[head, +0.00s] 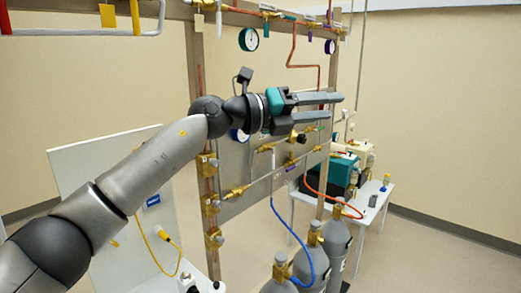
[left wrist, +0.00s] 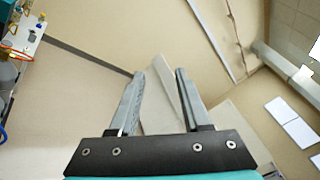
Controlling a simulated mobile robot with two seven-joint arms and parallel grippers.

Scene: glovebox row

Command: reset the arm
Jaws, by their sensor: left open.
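My left arm comes in from the left of the head view and reaches across to the middle. My left gripper (head: 338,106) is open, with nothing between its fingers. It is stretched out to the right in front of the pipe frame, and the picture does not show it touching anything. My right gripper is not in either view.
A metal frame (head: 194,80) with copper pipes, valves and gauges (head: 248,39) stands behind my arm. Grey gas cylinders (head: 337,245) stand low at its front. A white table (head: 379,203) with pumps is at the right. The floor at far right (head: 440,255) is clear.

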